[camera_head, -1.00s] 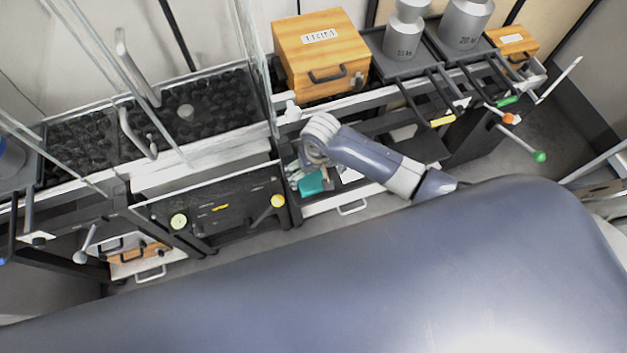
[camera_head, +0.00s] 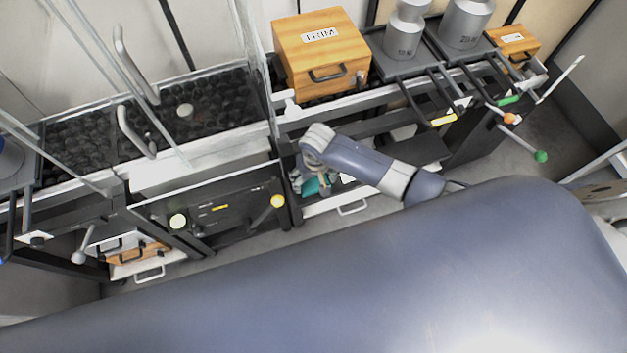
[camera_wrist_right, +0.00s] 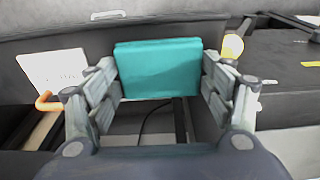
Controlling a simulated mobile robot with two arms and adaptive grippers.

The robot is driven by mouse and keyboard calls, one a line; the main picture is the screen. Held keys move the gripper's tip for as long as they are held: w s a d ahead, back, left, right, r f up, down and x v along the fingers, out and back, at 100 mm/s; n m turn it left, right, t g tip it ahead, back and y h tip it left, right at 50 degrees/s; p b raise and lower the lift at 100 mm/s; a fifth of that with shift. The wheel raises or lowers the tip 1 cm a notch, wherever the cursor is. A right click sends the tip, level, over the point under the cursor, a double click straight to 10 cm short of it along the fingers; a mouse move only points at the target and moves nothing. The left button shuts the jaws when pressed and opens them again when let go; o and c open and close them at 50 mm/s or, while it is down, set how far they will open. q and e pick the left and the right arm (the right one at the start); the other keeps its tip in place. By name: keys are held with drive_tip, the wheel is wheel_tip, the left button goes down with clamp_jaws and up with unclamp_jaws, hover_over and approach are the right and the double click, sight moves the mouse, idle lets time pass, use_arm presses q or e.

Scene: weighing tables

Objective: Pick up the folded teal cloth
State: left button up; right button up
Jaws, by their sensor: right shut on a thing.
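The folded teal cloth (camera_wrist_right: 158,68) is between the two fingers of my right gripper (camera_wrist_right: 160,88) in the right wrist view. The fingers press on its left and right edges, and the gripper is shut on it. In the head view the cloth (camera_head: 312,187) shows only in part, below my right gripper (camera_head: 318,178), over the open drawer (camera_head: 335,203) under the table. My right arm hides some of the cloth there. I cannot tell how far the cloth is above the drawer floor. My left gripper is not in view.
Levers with a yellow knob (camera_head: 277,201) and a green knob (camera_head: 541,156) stick out at the front. A white card (camera_wrist_right: 55,72) lies left of the cloth.

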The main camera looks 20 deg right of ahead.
sight(313, 182)
drive_tip(key=shift+r, duration=0.45)
drive_tip(key=r, duration=0.1)
drive_tip(key=s+r, duration=0.1)
drive_tip(key=shift+a+r, duration=0.1)
drive_tip(key=shift+r, duration=0.25)
drive_tip(key=s+a+r, duration=0.1)
drive_tip(key=s+a, duration=0.3)
drive_tip(key=s, duration=1)
drive_tip(key=shift+s+a+r+p, duration=0.15)
drive_tip(key=shift+s+r+p, duration=0.05)
drive_tip(key=shift+p, duration=0.25)
drive_tip(key=shift+c, duration=0.4)
